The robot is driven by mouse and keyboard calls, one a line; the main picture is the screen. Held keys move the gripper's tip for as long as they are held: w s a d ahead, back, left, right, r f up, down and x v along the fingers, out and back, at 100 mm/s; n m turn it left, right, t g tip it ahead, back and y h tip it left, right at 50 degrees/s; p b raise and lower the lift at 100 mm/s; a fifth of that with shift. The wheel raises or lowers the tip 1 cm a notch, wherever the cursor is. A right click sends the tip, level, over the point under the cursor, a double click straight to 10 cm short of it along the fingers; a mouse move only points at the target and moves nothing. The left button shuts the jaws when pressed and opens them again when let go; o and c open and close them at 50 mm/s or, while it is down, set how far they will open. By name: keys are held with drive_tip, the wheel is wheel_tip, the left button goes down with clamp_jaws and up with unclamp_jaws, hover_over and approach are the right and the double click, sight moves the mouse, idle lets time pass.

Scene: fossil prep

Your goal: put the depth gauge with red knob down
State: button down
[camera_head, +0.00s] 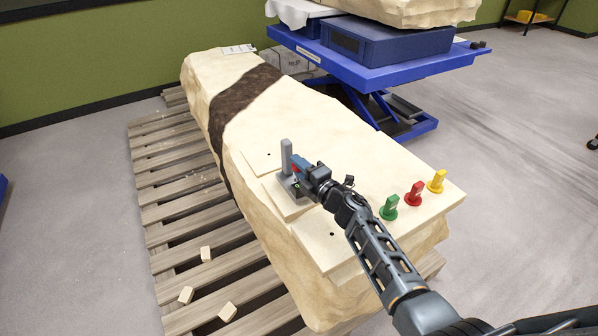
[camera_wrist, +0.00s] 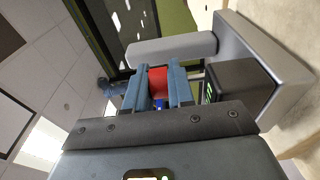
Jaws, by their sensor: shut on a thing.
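The depth gauge (camera_head: 287,158) has a grey upright post on a flat grey base. It stands upright at a small stepped slab on the pale stone block, and I cannot tell whether its base touches the slab. My gripper (camera_head: 301,169) reaches it from the right. In the wrist view my gripper (camera_wrist: 157,88) is shut on the red knob (camera_wrist: 157,78) between its two blue-grey fingers. The gauge's grey base (camera_wrist: 262,52) shows at the right of that view, close to the pale stone. Its underside is hidden.
The long pale block (camera_head: 330,120) with a dark band lies on a wooden pallet (camera_head: 165,205). Green (camera_head: 389,207), red (camera_head: 414,193) and yellow (camera_head: 437,181) tagged pegs stand at its near right end. A blue lift table (camera_head: 390,72) is behind. Small chunks lie on the pallet.

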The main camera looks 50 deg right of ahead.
drive_tip(key=shift+f, duration=0.2)
drive_tip(key=c, duration=1)
unclamp_jaws()
drive_tip(key=shift+f, duration=0.15)
drive_tip(key=shift+s, duration=0.2)
drive_tip(key=s, duration=0.3)
drive_tip(key=s+a+p, duration=0.1)
drive_tip(key=s, duration=0.7)
drive_tip(key=shift+s+a, duration=0.25)
drive_tip(key=shift+a, duration=0.15)
drive_tip(key=shift+a, duration=0.1)
